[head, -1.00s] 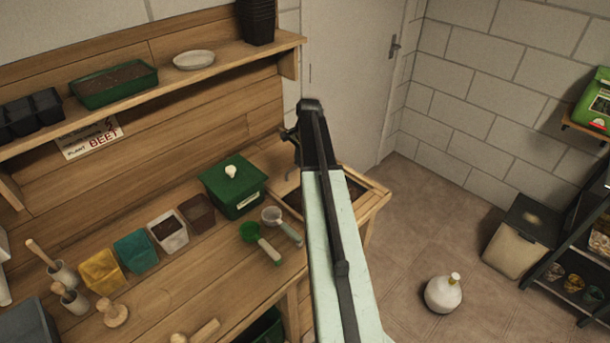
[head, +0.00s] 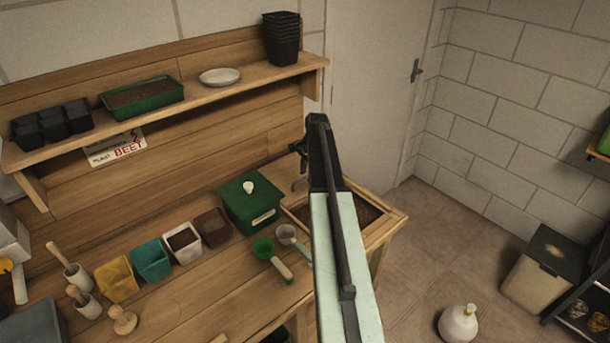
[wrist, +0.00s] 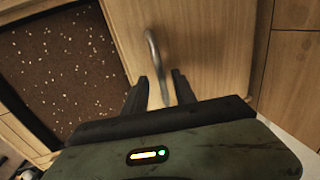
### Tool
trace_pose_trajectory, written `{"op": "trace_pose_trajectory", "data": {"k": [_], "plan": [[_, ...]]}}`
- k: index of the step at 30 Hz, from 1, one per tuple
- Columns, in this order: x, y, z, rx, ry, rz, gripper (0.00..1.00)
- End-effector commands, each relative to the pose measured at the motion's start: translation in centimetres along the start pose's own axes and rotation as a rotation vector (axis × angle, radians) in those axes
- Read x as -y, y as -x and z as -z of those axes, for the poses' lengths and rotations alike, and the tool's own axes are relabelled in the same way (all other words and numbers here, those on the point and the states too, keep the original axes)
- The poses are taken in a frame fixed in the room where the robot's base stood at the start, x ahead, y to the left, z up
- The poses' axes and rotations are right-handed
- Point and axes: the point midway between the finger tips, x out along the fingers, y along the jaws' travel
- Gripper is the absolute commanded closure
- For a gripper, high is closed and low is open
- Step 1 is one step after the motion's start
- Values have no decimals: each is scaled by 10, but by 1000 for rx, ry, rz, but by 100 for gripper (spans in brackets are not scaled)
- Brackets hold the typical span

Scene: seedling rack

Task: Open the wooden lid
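The wooden lid (wrist: 195,40) is a light wood panel in the wrist view, lying flat beside a bed of dark speckled soil (wrist: 65,65). A bent metal handle (wrist: 157,65) stands on it. My gripper (wrist: 160,82) is open, with its two dark fingers on either side of the handle and gaps visible beside it. I cannot tell how deep the handle sits between them. In the head view my arm hides most of the lid area, and soil (head: 368,212) shows in a wooden frame at the bench's right end.
On the bench (head: 200,285) stand a green lidded box (head: 250,205), two scoops (head: 272,258), several coloured pots and wooden tools. A shelf (head: 190,95) runs above.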

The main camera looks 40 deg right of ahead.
Motion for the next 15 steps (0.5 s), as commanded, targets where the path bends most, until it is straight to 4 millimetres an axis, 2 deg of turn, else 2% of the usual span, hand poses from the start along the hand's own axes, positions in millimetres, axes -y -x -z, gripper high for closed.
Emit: {"op": "trace_pose_trajectory", "data": {"k": [8,11,15], "plan": [[0,2,-2,2,1,-1,68],[1,11,-2,3,1,-1,68],[2,33,-2,2,1,-1,68]]}}
